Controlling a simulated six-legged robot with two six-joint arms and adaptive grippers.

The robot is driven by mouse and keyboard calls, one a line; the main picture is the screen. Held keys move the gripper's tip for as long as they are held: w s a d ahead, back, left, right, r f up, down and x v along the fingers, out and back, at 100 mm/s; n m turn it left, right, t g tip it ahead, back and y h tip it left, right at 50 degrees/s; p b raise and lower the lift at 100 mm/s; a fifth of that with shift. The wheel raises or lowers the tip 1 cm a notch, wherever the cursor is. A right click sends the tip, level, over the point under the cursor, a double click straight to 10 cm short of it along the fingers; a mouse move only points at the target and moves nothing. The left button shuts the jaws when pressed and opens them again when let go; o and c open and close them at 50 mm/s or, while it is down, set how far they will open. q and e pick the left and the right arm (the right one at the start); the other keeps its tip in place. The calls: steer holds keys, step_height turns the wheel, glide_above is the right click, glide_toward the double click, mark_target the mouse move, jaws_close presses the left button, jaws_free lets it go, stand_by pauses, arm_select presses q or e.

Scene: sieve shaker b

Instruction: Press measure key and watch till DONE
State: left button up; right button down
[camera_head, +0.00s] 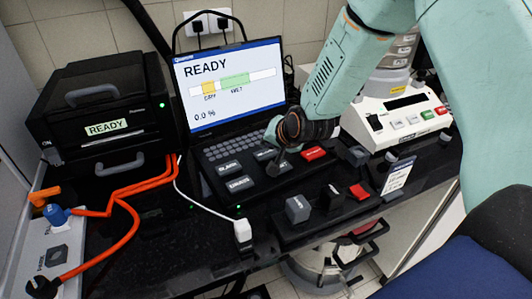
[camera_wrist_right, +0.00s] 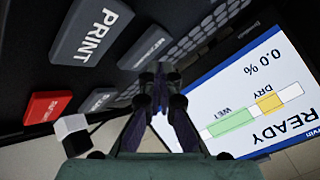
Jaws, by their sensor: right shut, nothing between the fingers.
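The laptop-like meter (camera_head: 234,92) stands open in the middle of the head view. Its screen reads READY, 0.0 %, with a yellow DRY band and a green WET band; the screen also shows in the right wrist view (camera_wrist_right: 245,90). A row of large keys lies below its keyboard. My right gripper (camera_head: 277,143) is shut and empty, low over these keys, and partly covers the measure key (camera_head: 264,154). In the wrist view the fingertips (camera_wrist_right: 160,75) are beside a dark key (camera_wrist_right: 146,47) with unreadable lettering. Contact cannot be told. My left gripper is not in view.
A PRINT key (camera_wrist_right: 92,30) and a red key (camera_wrist_right: 48,106) are near the gripper. A black instrument reading READY (camera_head: 105,128) stands left with orange cables (camera_head: 133,190). A white keyed device (camera_head: 400,118) stands right. A white plug (camera_head: 242,230) and small blocks (camera_head: 298,208) are in front.

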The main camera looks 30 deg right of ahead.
mark_target(268, 154)
steer(key=shift+a+f, duration=0.1)
steer(key=shift+f, duration=0.25)
steer(key=shift+f+b, duration=0.45)
steer(key=shift+b, duration=0.05)
stand_by(0.6)
steer(key=shift+r+p, duration=0.8)
steer(key=shift+r, duration=0.15)
step_height(268, 154, up, 5)
steer(key=p, duration=0.4)
steer(key=shift+r, duration=0.1)
stand_by(0.7)
